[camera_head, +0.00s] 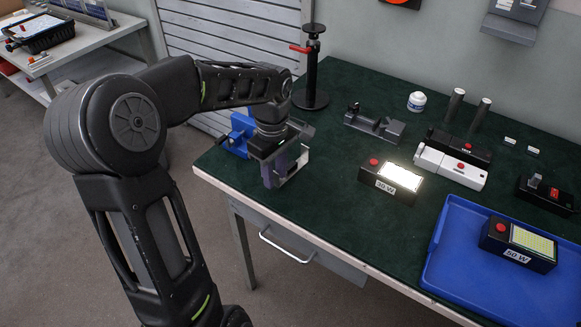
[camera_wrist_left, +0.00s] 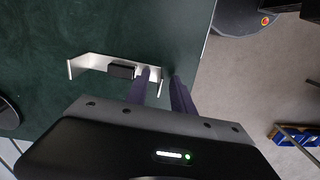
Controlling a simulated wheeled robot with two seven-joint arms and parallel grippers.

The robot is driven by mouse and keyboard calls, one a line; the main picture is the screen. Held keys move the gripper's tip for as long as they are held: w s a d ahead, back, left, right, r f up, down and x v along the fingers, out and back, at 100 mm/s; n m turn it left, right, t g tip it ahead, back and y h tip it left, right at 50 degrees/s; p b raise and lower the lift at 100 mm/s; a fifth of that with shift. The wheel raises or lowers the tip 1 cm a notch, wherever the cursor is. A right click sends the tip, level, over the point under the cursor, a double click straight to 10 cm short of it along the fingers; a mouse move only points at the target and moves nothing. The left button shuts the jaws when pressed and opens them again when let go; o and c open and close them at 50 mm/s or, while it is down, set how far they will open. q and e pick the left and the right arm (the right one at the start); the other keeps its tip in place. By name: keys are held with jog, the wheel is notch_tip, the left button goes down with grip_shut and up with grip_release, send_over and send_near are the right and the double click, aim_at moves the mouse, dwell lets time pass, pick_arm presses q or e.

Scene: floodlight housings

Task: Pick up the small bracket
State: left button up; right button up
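The small bracket (camera_wrist_left: 92,61) is a silvery, U-shaped metal strip with short bent ends and a dark block on it. It lies on the green table top (camera_wrist_left: 120,25) near the edge. In the head view only part of the bracket (camera_head: 300,160) shows beside my left gripper (camera_head: 280,177), which hides the rest. In the left wrist view the purple fingers of my left gripper (camera_wrist_left: 164,82) are apart, with the bracket's right end showing in the gap between them. I cannot tell whether they touch it. My right gripper is in no view.
A blue vise-like thing (camera_head: 238,132) is just left of the gripper. A black stand (camera_head: 311,75) and a larger grey bracket (camera_head: 375,125) stand behind. A 30 W floodlight (camera_head: 385,183) is to the right, then a blue tray (camera_head: 450,270) with a 50 W floodlight (camera_head: 517,246).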

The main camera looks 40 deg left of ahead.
pick_arm(q)
jog(key=shift+c, duration=0.3)
grip_shut()
dwell(0.3)
dwell(1.1)
